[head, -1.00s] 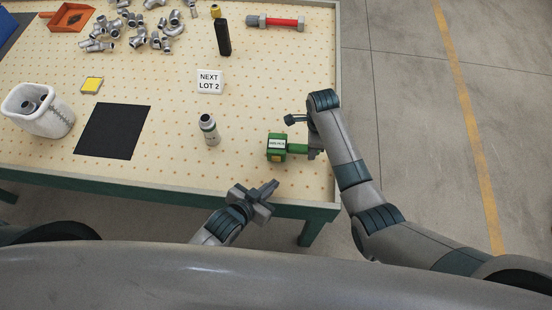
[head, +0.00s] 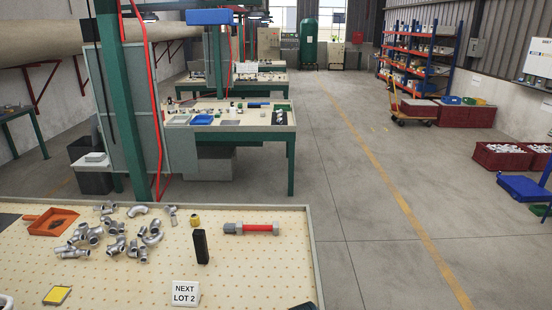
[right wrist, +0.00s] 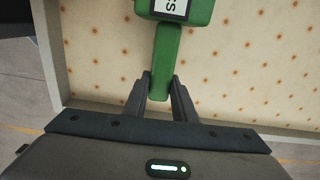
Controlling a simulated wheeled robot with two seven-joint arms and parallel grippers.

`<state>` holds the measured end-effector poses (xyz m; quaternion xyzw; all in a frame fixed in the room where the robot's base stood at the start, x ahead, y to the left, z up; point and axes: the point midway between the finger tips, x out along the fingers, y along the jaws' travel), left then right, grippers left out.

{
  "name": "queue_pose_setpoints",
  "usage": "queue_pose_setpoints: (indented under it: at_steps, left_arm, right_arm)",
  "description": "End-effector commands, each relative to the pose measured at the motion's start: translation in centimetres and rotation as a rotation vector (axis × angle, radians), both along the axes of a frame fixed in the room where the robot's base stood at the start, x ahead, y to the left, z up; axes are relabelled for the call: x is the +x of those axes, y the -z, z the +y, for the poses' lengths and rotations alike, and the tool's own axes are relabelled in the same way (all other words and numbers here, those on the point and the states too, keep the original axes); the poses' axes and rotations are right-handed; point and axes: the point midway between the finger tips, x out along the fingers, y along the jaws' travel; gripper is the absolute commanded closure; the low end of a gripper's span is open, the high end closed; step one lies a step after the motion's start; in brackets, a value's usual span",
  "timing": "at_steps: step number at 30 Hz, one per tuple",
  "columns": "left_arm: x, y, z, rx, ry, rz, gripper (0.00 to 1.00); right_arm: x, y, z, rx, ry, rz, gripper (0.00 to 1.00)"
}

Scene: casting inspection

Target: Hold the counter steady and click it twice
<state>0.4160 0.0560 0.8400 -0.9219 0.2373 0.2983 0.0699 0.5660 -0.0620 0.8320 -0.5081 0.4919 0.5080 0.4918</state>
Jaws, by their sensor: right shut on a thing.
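The green counter (right wrist: 184,8) shows at the top of the right wrist view, with part of its white label in sight. Its green handle (right wrist: 164,55) points down toward my right gripper (right wrist: 161,90). The right gripper's two fingers are shut on the handle's end, one on each side. The counter is over the dotted table top. The rest of the counter is cut off by the frame edge.
The table (head: 308,240) bears a "NEXT LOT 2" sign (head: 185,293), a black upright block (head: 201,246), a red-handled gauge (head: 250,229), grey pipe fittings (head: 83,235), an orange scoop (head: 52,221) and a yellow pad (head: 57,295). Open floor lies to the right.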

Motion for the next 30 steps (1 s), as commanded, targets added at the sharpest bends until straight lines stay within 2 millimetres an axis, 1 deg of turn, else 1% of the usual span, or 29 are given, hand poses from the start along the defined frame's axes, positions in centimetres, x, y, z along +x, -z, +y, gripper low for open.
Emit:
queue_pose_setpoints:
  at_steps: [19, 30]
  left_arm:
    - [0.0, 0.3, 0.0, 0.000, 0.000, 0.000, 1.00]
    - [0.0, 0.3, 0.0, 0.000, 0.000, 0.000, 1.00]
  right_arm:
    - [0.0, 1.1, 0.0, 0.001, 0.000, 0.000, 1.00]
    - [-0.1, 1.3, 0.0, -0.001, -0.001, 0.002, 1.00]
